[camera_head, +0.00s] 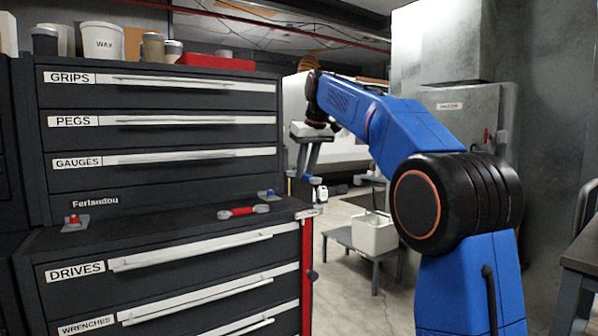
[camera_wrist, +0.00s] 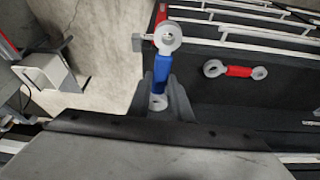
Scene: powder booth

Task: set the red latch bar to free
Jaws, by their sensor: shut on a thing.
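The red latch bar (camera_head: 307,265) stands upright along the right front edge of the lower cabinet, with a grey piece (camera_head: 308,214) at its top and a dark knob on its side. A small red part by the grey ring in the wrist view may be its top; I cannot tell. My gripper (camera_head: 308,176) is shut on a blue-handled tool with grey ring ends (camera_wrist: 161,72), above and beyond the cabinet's right end. One ring lies between the fingers, the other points away from my gripper. Any marking for free is not legible.
A red-handled tool (camera_head: 243,211) lies on the cabinet top (camera_head: 160,220), between a plate with a red knob (camera_head: 73,222) and one with a blue knob (camera_head: 269,195). Labelled drawers rise behind. A white bin (camera_head: 374,235) sits on a low table to the right.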

